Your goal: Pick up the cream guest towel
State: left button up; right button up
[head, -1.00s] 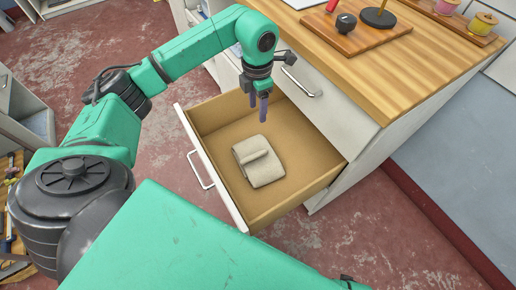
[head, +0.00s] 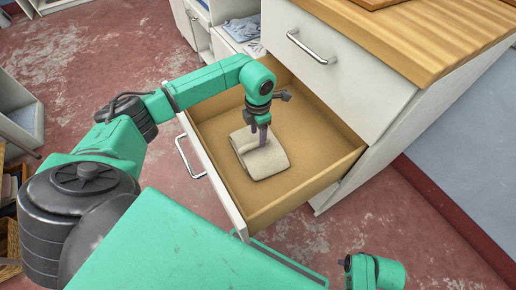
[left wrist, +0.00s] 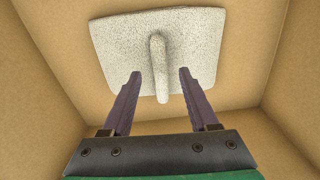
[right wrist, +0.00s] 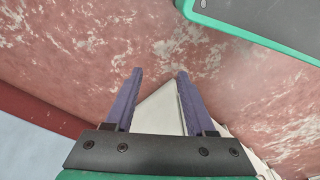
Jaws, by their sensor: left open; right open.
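The cream guest towel (head: 265,160) lies folded on the floor of the open drawer (head: 290,190). In the left wrist view the towel (left wrist: 205,45) has a raised fold (left wrist: 159,65) standing up along its middle. My left gripper (head: 259,143) points down over the towel, and in the left wrist view its open fingers (left wrist: 160,73) sit on either side of the raised fold, with gaps on both sides. Whether the fingertips touch the towel, I cannot tell. My right gripper (right wrist: 160,72) is open and empty, over the red floor away from the drawer.
The drawer's walls stand close around my left gripper. Above is a closed drawer front with a metal handle (head: 310,50) under a wooden worktop (head: 440,40). Shelving (head: 235,35) stands behind.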

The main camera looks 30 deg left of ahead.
aim_at(258, 142)
pick_arm(q)
notch_tip(258, 142, down, 3)
jog(key=shift+f, duration=0.2)
jog(key=shift+r, duration=0.1)
grip_shut()
pick_arm(e)
jog(key=shift+w+a+r, duration=0.15)
jog(key=shift+w+r, duration=0.05)
jog(key=shift+r, duration=0.55)
dwell(0.4)
